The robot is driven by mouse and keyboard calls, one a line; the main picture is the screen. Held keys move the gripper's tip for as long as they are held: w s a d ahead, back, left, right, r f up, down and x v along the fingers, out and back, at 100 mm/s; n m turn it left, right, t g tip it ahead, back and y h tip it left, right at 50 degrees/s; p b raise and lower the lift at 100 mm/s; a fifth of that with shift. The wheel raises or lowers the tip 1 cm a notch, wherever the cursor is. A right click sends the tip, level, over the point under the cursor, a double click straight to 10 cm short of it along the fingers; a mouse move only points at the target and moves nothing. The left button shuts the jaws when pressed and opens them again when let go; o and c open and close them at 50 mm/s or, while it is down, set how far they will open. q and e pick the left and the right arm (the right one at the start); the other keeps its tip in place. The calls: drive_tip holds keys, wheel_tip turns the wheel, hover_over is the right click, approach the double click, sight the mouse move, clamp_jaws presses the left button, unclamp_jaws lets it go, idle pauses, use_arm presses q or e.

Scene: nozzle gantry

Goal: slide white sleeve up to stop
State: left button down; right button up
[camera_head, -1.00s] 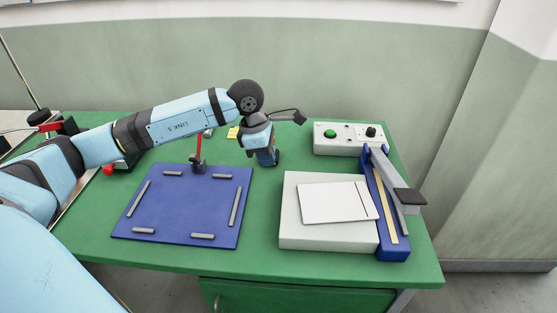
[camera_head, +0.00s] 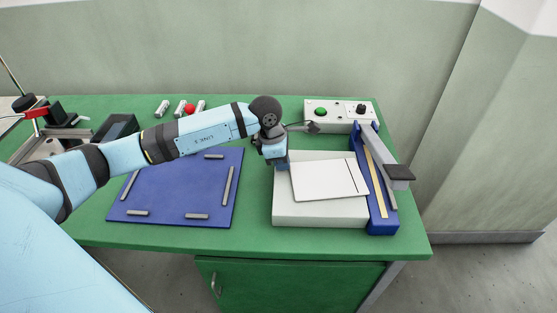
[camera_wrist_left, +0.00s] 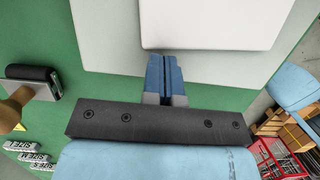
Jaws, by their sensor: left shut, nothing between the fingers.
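The white sleeve (camera_head: 325,179) is a flat white piece with a dark line near its right end. It lies slightly turned on the white block (camera_head: 320,214), its right end close to the blue rail (camera_head: 381,219). It also shows in the left wrist view (camera_wrist_left: 215,22). My left gripper (camera_head: 283,168) is shut and empty at the left edge of the sleeve. In the left wrist view its blue fingertips (camera_wrist_left: 163,62) are together over the block, very near the sleeve's edge; I cannot tell whether they touch. My right gripper is not in view.
The grey lever arm (camera_head: 392,165) is beside the blue rail. A control box (camera_head: 340,112) with a green button stands behind. A blue mat (camera_head: 180,195) with grey bars lies to the left. Green bench top is bare in front of the block.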

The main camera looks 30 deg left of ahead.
sight(306, 168)
use_arm(q)
drive_tip(key=shift+d, duration=0.15)
drive_tip(key=w+d, duration=0.1)
drive_tip(key=w+d+b, duration=0.1)
drive_tip(key=d, duration=0.1)
drive_tip(key=w+d+b, duration=0.1)
drive_tip(key=d, duration=0.1)
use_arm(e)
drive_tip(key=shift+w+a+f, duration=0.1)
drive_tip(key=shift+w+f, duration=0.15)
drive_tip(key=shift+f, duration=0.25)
